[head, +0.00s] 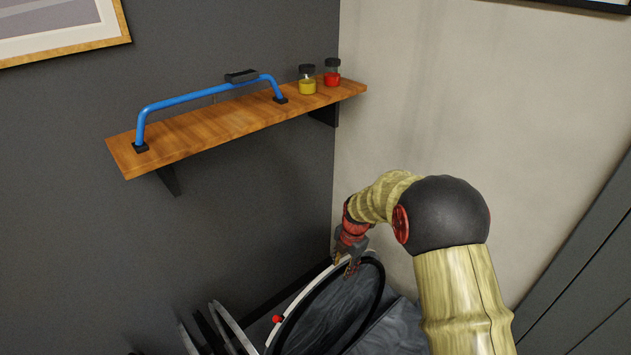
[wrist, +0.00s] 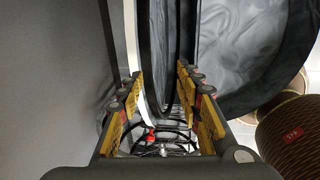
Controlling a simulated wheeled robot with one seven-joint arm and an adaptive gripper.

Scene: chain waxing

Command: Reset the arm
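My gripper (head: 350,262) is low in the head view, at the upper rim of a large round hoop-like thing (head: 375,290) with a black edge and a grey, cloth-like inside. In the wrist view my gripper (wrist: 160,78) has its fingers apart, with yellow pads on both sides. The black and white rim (wrist: 151,50) runs between the fingers. A gap shows on the right of the rim; whether the left finger touches it I cannot tell. A small red knob (head: 277,319) is at the hoop's left side.
A wooden shelf (head: 200,133) on the dark wall holds a blue bar handle (head: 190,97), a yellow jar (head: 307,82) and a red jar (head: 332,75). A light wall (head: 440,90) is behind my arm. Thin curved rims (head: 230,325) stand left of the hoop.

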